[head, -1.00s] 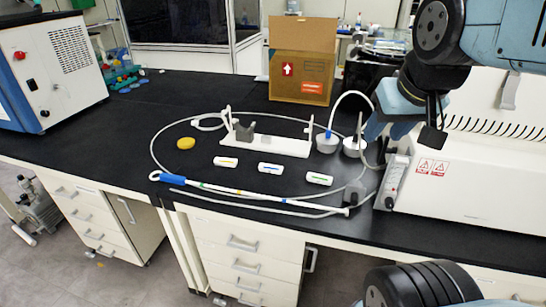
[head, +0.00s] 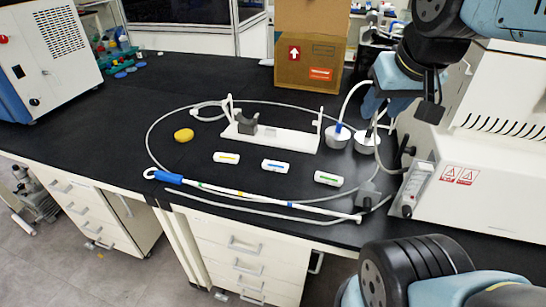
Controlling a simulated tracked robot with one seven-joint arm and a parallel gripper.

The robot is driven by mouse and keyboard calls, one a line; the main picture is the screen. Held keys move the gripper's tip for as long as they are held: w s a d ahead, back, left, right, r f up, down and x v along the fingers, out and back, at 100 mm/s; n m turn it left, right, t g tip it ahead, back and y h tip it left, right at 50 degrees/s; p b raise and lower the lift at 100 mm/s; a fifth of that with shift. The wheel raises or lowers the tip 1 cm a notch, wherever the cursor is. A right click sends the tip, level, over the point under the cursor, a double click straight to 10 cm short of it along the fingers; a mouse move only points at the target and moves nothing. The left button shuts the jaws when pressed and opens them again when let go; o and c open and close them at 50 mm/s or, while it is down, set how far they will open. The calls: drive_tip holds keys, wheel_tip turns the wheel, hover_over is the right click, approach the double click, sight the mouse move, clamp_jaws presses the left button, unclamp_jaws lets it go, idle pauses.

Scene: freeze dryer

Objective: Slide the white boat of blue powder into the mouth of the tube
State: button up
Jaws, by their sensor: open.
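The small white boat with a blue stripe of powder (head: 275,166) lies on the black bench, in the middle of a row of three white boats. A long thin white tube (head: 265,199) with coloured bands lies in front of the row. Its left part is bright blue (head: 168,178), and its right end is by a small grey block. I cannot tell its mouth clearly. My gripper (head: 403,108) hangs at the upper right, above the white cups. It is open and empty, well apart from the boats and the tube.
A yellow-marked boat (head: 227,158) and a green-marked boat (head: 328,179) flank the blue one. Behind stand a white stand with a grey cradle (head: 247,126), a yellow lump (head: 184,135) and two white cups. A hose loops around them. A white machine (head: 480,150) borders the right.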

drive_tip(key=shift+o, duration=1.2)
drive_tip(key=shift+w+a, duration=0.15)
drive_tip(key=shift+w, duration=0.05)
drive_tip(key=n+g, duration=0.6)
drive_tip(key=n, duration=0.8)
hover_over(275, 167)
drive_tip(key=s+d, duration=0.2)
drive_tip(key=d, duration=0.2)
wheel_tip(275, 167, down, 26)
drive_tip(key=r, duration=0.1)
drive_tip(key=shift+w+a+f, duration=0.1)
drive_tip(key=shift+f, duration=2.2)
drive_tip(key=shift+w+a+f, duration=0.1)
drive_tip(key=shift+f, duration=2.15)
drive_tip(key=shift+c, duration=0.4)
drive_tip(key=c, duration=0.7)
drive_tip(key=shift+r, duration=0.15)
